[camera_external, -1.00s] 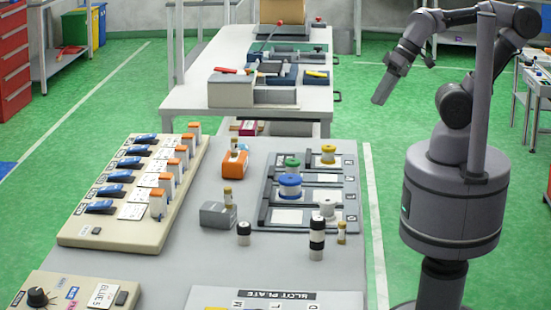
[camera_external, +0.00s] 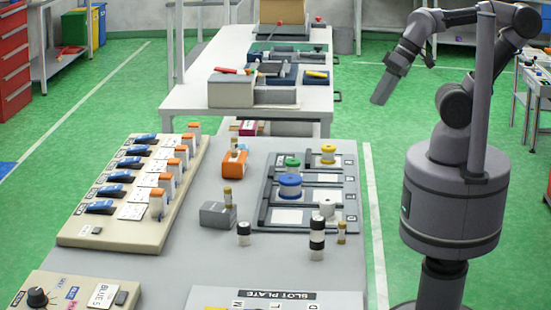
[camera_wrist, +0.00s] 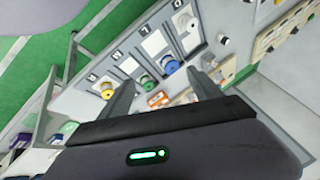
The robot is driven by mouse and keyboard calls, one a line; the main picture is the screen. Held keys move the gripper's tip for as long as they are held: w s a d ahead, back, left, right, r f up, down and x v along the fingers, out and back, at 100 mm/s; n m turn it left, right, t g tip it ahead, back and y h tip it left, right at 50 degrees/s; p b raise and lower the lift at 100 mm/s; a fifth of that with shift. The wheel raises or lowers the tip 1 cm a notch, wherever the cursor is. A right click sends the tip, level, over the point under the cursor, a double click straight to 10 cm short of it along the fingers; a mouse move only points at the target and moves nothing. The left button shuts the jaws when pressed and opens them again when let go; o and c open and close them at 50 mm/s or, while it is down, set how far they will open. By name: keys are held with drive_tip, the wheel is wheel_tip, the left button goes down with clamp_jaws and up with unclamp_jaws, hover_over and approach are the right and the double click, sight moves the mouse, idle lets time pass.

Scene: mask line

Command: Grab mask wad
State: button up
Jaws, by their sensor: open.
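I cannot make out a clear mask wad in either view. My gripper (camera_external: 383,92) hangs in the air right of the tables, pointing down, away from the things on them. In the wrist view my gripper (camera_wrist: 161,90) shows two dark fingers spread apart with nothing held between them. A grey slotted tray (camera_external: 262,198) on the near table holds a yellow spool (camera_external: 328,154), a green spool (camera_external: 292,163), a blue spool (camera_external: 290,186) and a whitish spool (camera_external: 327,208). The tray's spools also show beyond the fingers in the wrist view.
A beige board (camera_external: 75,238) with blue switches and orange-topped pieces lies left. A slot plate (camera_external: 275,296) lies in front. A white table (camera_external: 320,100) with tools stands behind.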

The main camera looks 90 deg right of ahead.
drive_tip(key=w+d+r+m+p, duration=0.1)
drive_tip(key=w+d+m+p, duration=0.1)
drive_tip(key=w+d+m, duration=0.7)
drive_tip(key=w+d+r+m+p, duration=0.2)
drive_tip(key=w+m, duration=0.3)
drive_tip(key=w, duration=0.8)
drive_tip(key=w+d+f+m+p, duration=0.1)
drive_tip(key=w+d+f+m, duration=0.5)
drive_tip(key=d, duration=0.4)
drive_tip(key=w+d+f+m+p, duration=0.1)
drive_tip(key=w+d+f+m, duration=0.3)
drive_tip(key=d+f+m, duration=0.5)
drive_tip(key=n+b, duration=0.2)
drive_tip(key=b, duration=0.3)
approach(245, 145)
drive_tip(key=shift+y, duration=0.3)
drive_tip(key=f, duration=0.1)
drive_tip(key=w+f, duration=0.1)
drive_tip(key=f, duration=0.2)
drive_tip(key=shift+w+d, duration=0.25)
drive_tip(key=shift+w, duration=0.05)
drive_tip(key=b+x, duration=0.1)
drive_tip(key=x, duration=0.2)
drive_tip(key=b+x, duration=0.1)
drive_tip(key=x, duration=0.2)
drive_tip(key=shift+w+r, duration=0.15)
drive_tip(key=shift+w, duration=0.1)
drive_tip(key=shift+r, duration=0.15)
drive_tip(key=c, duration=1.4)
